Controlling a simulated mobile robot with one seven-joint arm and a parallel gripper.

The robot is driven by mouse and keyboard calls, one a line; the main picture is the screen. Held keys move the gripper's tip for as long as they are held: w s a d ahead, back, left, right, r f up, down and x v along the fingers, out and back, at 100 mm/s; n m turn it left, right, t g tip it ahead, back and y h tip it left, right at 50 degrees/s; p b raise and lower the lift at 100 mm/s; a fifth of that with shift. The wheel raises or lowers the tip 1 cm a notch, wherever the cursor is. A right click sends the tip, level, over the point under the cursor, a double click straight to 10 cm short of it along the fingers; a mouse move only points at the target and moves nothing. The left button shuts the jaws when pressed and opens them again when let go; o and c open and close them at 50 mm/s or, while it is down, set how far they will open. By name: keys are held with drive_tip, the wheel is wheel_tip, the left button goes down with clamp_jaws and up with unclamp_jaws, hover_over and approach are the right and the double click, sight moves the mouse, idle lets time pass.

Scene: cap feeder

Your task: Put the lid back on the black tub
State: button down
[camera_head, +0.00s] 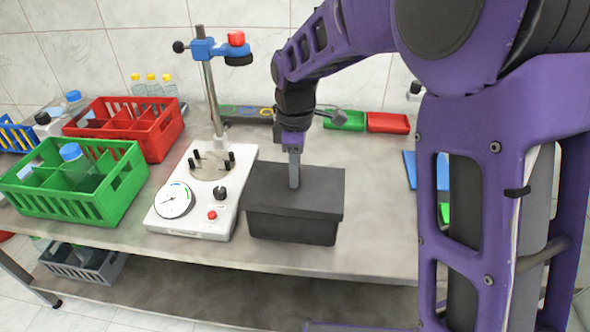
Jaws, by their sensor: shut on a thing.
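The black tub (292,229) stands on the table, right of the white device. Its dark flat lid (265,190) lies over the top of the tub and looks level. My gripper (294,184) points straight down at the middle of the lid and is shut on a part of it, probably its handle, which the fingers hide. I cannot tell whether the lid is fully seated on the rim.
The white device (190,222) with a dial, a post and a blue clamp (207,48) stands close left of the tub. A green crate (118,197) and a red crate (160,135) hold bottles further left. Small green and red trays (388,123) lie behind.

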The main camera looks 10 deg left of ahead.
drive_tip(key=shift+f, duration=0.1)
drive_tip(key=shift+f+b, duration=0.45)
drive_tip(key=shift+f, duration=0.3)
drive_tip(key=shift+f, duration=0.55)
idle(1.3)
drive_tip(key=shift+c, duration=0.5)
unclamp_jaws()
wheel_tip(320, 180, up, 8)
drive_tip(key=p, duration=0.6)
drive_tip(key=shift+f+p, duration=0.2)
drive_tip(key=shift+p, duration=0.1)
